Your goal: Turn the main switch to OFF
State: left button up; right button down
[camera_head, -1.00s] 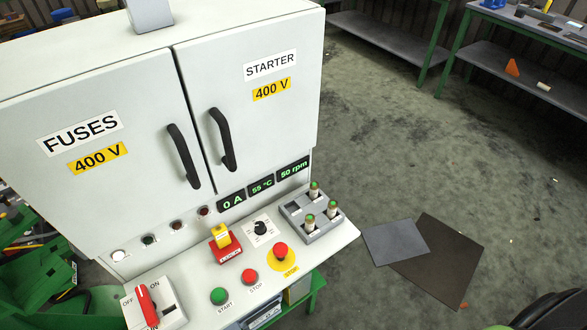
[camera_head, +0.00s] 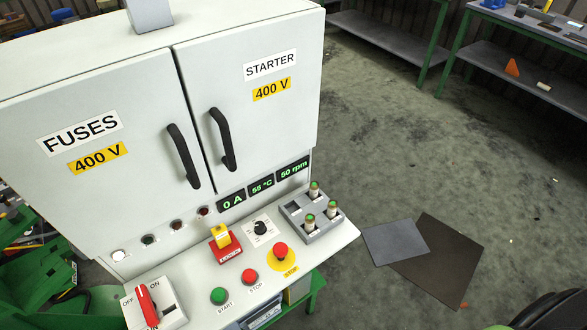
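The main switch (camera_head: 149,303) has a red handle on a light box at the left front corner of the control panel. The red handle stands close to upright, in line with the ON marks rather than the OFF mark. The lower edge of the switch is close to the picture's bottom edge. Neither of my grippers shows in the head view.
A cabinet (camera_head: 150,140) with two closed doors, FUSES and STARTER, rises behind the panel. The panel carries green START (camera_head: 218,296) and red STOP (camera_head: 250,277) buttons, an emergency stop (camera_head: 281,251) and a fuse tray (camera_head: 318,232). Mats (camera_head: 445,260) lie on the floor at right.

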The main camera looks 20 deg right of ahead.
aim_at(148, 306)
jog(key=u, duration=1.05)
